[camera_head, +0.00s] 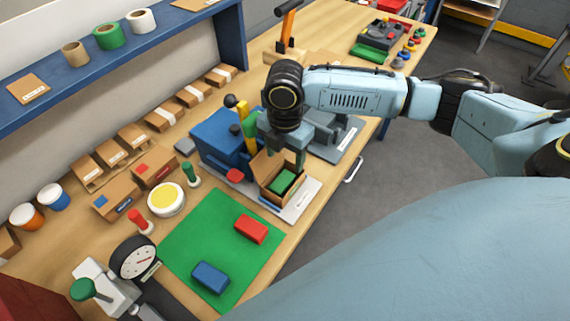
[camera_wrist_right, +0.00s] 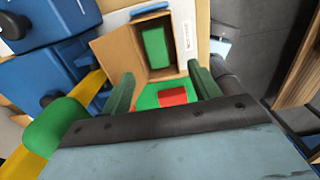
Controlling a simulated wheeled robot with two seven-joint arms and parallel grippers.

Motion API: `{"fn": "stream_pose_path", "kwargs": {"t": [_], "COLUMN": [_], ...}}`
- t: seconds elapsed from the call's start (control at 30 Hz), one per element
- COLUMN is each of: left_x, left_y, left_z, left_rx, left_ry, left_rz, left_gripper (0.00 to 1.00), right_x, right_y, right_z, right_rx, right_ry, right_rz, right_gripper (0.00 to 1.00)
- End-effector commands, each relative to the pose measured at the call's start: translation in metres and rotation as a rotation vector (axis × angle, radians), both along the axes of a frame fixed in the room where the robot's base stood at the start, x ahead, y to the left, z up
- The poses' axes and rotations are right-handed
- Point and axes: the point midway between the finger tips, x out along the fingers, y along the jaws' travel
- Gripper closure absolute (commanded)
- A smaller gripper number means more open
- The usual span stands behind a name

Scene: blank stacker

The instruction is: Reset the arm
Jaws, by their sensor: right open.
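My right arm comes in from the right in the head view. Its gripper (camera_head: 284,150) points down over an open cardboard box (camera_head: 267,185) that holds a green block (camera_head: 284,181). In the right wrist view the gripper (camera_wrist_right: 163,84) has its two green fingers spread apart with nothing held between them. The box (camera_wrist_right: 117,56) and the green block (camera_wrist_right: 155,46) show beyond the fingertips there. Whether a finger touches the box I cannot tell. My left gripper is not in view.
A blue machine (camera_head: 217,139) with a yellow lever stands close beside the gripper. A green mat (camera_head: 195,235) carries a red block (camera_head: 251,229) and a blue block (camera_head: 210,277). A dial gauge (camera_head: 134,257) stands at the front left. Small cartons line the wall side.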

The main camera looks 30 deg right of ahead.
Motion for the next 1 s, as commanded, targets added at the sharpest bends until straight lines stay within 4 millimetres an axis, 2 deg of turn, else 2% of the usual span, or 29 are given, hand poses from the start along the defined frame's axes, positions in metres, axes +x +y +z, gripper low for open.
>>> {"fn": "stream_pose_path", "kwargs": {"t": [0.03, 0.2, 0.33, 0.5, 0.67, 0.77, 0.87, 1.0], "left_x": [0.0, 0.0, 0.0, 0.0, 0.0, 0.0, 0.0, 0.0], "left_y": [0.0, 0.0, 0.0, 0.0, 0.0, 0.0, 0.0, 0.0], "left_z": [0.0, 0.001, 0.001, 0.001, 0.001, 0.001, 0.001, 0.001], "left_rx": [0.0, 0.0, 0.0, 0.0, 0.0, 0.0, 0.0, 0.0], "left_ry": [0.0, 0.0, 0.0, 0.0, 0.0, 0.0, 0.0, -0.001], "left_rz": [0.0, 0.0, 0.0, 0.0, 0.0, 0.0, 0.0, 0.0], "left_gripper": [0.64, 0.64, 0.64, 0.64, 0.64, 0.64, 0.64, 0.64], "right_x": [0.001, 0.0, 0.0, 0.0, -0.001, -0.005, -0.015, -0.036], "right_y": [0.0, 0.0, 0.0, 0.0, 0.001, 0.012, 0.035, 0.076], "right_z": [0.014, 0.047, 0.063, 0.072, 0.071, 0.063, 0.046, 0.021], "right_rx": [0.001, 0.0, 0.0, -0.001, 0.001, 0.015, 0.054, 0.146], "right_ry": [-0.005, -0.003, 0.0, 0.0, 0.0, -0.006, -0.025, -0.065], "right_rz": [0.001, 0.001, 0.001, 0.001, 0.0, -0.011, -0.049, -0.171], "right_gripper": [0.39, 0.39, 0.39, 0.39, 0.39, 0.39, 0.39, 0.39]}}
